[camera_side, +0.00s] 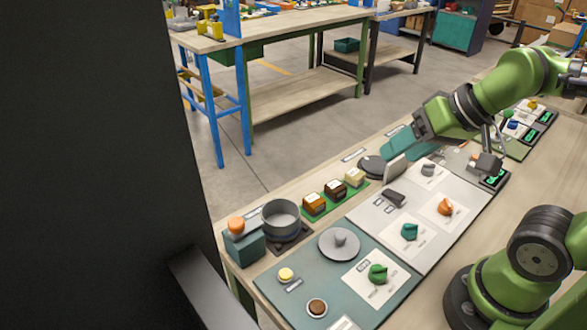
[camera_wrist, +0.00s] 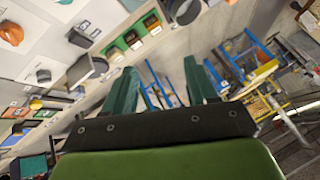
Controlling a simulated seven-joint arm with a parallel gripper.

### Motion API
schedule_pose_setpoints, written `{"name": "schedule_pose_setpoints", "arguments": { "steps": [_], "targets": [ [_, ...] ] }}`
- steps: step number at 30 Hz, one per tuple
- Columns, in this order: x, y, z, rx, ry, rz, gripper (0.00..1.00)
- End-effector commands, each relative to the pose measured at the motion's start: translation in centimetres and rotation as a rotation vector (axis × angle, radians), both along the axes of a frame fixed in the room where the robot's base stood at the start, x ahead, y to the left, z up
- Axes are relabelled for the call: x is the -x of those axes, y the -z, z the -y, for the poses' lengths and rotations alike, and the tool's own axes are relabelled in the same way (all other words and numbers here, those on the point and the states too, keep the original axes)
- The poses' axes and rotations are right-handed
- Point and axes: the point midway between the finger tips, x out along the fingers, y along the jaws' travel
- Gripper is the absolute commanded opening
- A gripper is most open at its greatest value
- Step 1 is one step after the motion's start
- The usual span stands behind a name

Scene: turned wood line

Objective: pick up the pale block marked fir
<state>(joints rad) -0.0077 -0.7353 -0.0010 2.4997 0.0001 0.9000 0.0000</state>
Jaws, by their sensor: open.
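The pale block (camera_side: 355,177) stands at the right end of a row of three blocks on a green mat (camera_side: 325,207). Its label is too small to read. A dark brown block (camera_side: 335,190) is beside it and an orange-brown block (camera_side: 314,204) is at the left end. In the wrist view the row is small near the top, with the pale block (camera_wrist: 115,56) at its lower left end. My gripper (camera_side: 392,145) is above and to the right of the row in the side view, apart from the blocks. Its teal fingers (camera_wrist: 160,82) are spread and empty.
A grey pot (camera_side: 281,220) stands left of the row. A dark disc (camera_side: 372,165) and an upright grey plate (camera_side: 395,170) are right of the pale block. Panels with coloured knobs (camera_side: 410,231) lie in front. Another workbench (camera_side: 285,27) stands behind.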

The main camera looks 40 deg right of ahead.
Motion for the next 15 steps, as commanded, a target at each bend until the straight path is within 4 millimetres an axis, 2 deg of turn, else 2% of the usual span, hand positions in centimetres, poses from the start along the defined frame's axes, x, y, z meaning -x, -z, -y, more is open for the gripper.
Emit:
{"name": "schedule_pose_setpoints", "arguments": {
  "steps": [2,5,8,11,15],
  "targets": [
    [-0.5,0.9,0.0,-0.010,-0.002,-0.048,0.57],
    [-2.3,1.6,0.6,-0.036,0.019,-0.121,0.57],
    [-5.0,2.3,1.7,-0.122,0.164,-0.239,0.57],
    [-7.9,3.3,3.3,-0.225,0.412,-0.370,0.57],
    [-11.8,5.3,6.2,-0.351,0.877,-0.530,0.57]
  ]
}}
